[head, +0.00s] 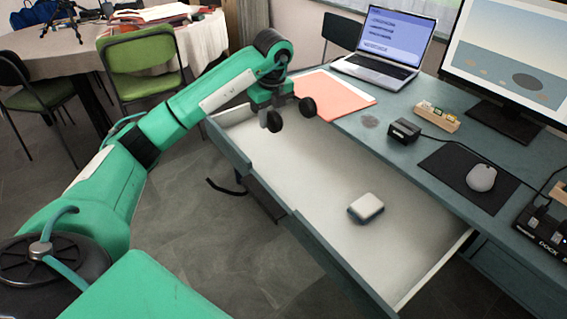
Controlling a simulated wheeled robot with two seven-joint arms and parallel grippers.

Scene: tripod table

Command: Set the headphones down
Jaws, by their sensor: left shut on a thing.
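The black headphones (307,107) hang from my left gripper (268,103), with two round dark ear cups showing below and right of it. The headband is mostly hidden by the gripper. My left gripper is shut on the headphones and holds them above the far left end of the open drawer (325,170), near the desk's front edge. I cannot tell the exact height of the headphones above the drawer. My right gripper is not in view.
A small white case (366,207) lies in the drawer; the rest of its floor looks bare. The desk (360,124) holds a laptop (385,45), orange folder (335,94), black box (404,131), mouse (481,177) and monitor (512,50). A green chair (143,62) stands behind my arm.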

